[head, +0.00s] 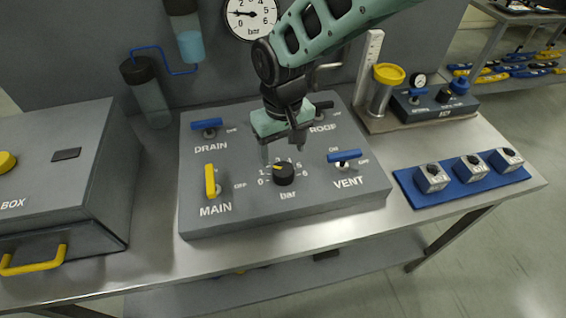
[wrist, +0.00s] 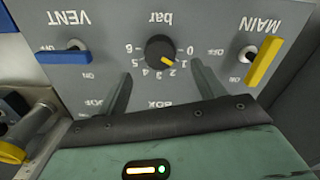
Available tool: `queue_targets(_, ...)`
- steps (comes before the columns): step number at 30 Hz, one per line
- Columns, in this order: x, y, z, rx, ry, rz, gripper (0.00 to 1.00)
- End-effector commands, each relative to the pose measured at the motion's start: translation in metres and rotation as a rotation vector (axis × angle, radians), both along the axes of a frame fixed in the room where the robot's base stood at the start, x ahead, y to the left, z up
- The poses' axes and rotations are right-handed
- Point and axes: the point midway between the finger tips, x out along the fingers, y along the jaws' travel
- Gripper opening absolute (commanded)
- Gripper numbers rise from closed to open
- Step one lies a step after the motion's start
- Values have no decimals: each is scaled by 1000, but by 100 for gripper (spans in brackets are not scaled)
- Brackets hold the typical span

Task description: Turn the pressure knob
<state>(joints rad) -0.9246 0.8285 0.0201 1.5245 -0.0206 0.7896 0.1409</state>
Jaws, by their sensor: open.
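The pressure knob (head: 284,174) is round and black with a yellow pointer mark, on the grey sloped panel (head: 330,195) above the word "bar". Its scale runs from 0 to 6. In the wrist view the knob (wrist: 160,48) appears upside down, its yellow mark facing about the 1. My gripper (head: 282,154) is open and empty, pointing down just behind the knob in the head view. In the wrist view its two fingers (wrist: 160,74) are spread to either side, apart from the knob.
The yellow MAIN lever (head: 210,181) stands left of the knob, and the blue VENT lever (head: 344,155) right. The blue DRAIN lever (head: 207,123) is at the back left. A round gauge (head: 252,14) hangs behind. A blue tray (head: 405,186) with several blocks lies right.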

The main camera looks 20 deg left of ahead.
Motion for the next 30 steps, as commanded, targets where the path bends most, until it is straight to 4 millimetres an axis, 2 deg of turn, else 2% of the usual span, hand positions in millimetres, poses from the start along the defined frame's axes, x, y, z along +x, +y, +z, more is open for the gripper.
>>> queue_targets(6, 0, -1, -41, -4, 2, -1, 68)
queue_targets(12, 0, 0, -65, -1, -1, 0, 68)
queue_targets(17, 0, 0, -73, 0, 0, 0, 68)
queue_targets(24, 0, 0, -74, 1, -1, 0, 68)
queue_targets(25, 0, 0, -74, 1, -1, 0, 63)
queue_targets(29, 0, 0, -74, 1, -1, 0, 27)
queue_targets(30, 0, 0, -73, 1, -1, 0, 24)
